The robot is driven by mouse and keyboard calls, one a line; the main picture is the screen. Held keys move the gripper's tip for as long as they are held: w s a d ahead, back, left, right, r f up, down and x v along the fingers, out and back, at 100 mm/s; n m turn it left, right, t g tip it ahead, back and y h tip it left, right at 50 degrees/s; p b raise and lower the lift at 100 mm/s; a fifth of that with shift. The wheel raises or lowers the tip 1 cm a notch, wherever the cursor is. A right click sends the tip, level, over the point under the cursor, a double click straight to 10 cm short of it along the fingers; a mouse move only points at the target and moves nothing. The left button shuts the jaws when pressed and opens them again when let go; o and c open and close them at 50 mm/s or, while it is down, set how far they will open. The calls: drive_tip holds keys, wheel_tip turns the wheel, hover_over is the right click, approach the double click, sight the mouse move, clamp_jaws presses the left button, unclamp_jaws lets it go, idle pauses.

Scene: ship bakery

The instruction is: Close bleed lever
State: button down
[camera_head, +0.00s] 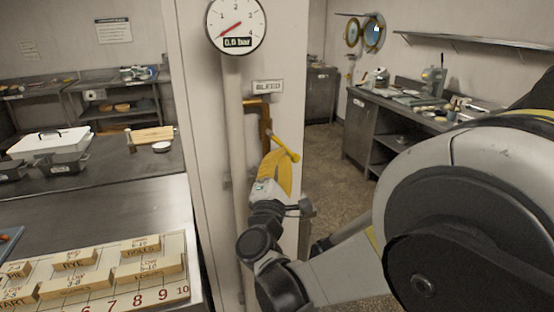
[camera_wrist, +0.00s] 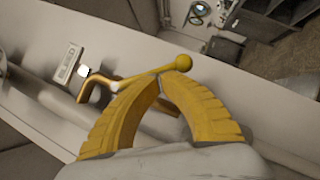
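The bleed lever is a thin yellow bar with a ball end (camera_head: 295,156). It sticks out from a brass pipe (camera_head: 265,120) below the BLEED label (camera_head: 267,87). In the head view it slants down to the right. In the wrist view the lever (camera_wrist: 143,76) crosses just beyond my fingertips, its ball to the right. My gripper (camera_head: 275,156) has yellow ribbed fingers. In the wrist view the gripper (camera_wrist: 161,78) has its fingertips together, at the bar near the ball. I cannot tell whether the tips touch the bar; nothing shows pinched between them.
A gauge (camera_head: 235,25) above reads 0.0 bar. A light vertical pipe (camera_head: 236,130) runs down the panel left of the lever. A steel counter with a numbered board (camera_head: 150,292) and labelled blocks stands at left. Floor (camera_head: 335,150) is open behind, before a workbench (camera_head: 365,115).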

sight(294, 160)
drive_tip(key=shift+w+d+r, duration=0.2)
drive_tip(key=shift+d+r, duration=0.3)
drive_tip(key=shift+d, duration=0.35)
drive_tip(key=shift+w+d+r+n+t+y, duration=0.15)
drive_tip(key=shift+d+r+n+t, duration=0.1)
drive_tip(key=shift+d+r+n, duration=0.2)
drive_tip(key=shift+w+d+r+n+t+y, duration=0.15)
drive_tip(key=shift+d+r+n+t, duration=0.15)
drive_tip(key=shift+r+n, duration=0.2)
drive_tip(key=shift+r, duration=0.1)
drive_tip(key=f+b, duration=0.2)
drive_tip(key=f, duration=0.1)
drive_tip(key=f+b, duration=0.2)
drive_tip(key=shift+s, duration=0.4)
drive_tip(key=s+d+f+p, duration=0.1)
drive_tip(key=s+f, duration=0.3)
drive_tip(key=s, duration=0.4)
drive_tip(key=shift+d+f+p, duration=0.25)
drive_tip(key=shift+d+p, duration=0.15)
drive_tip(key=shift+d, duration=0.35)
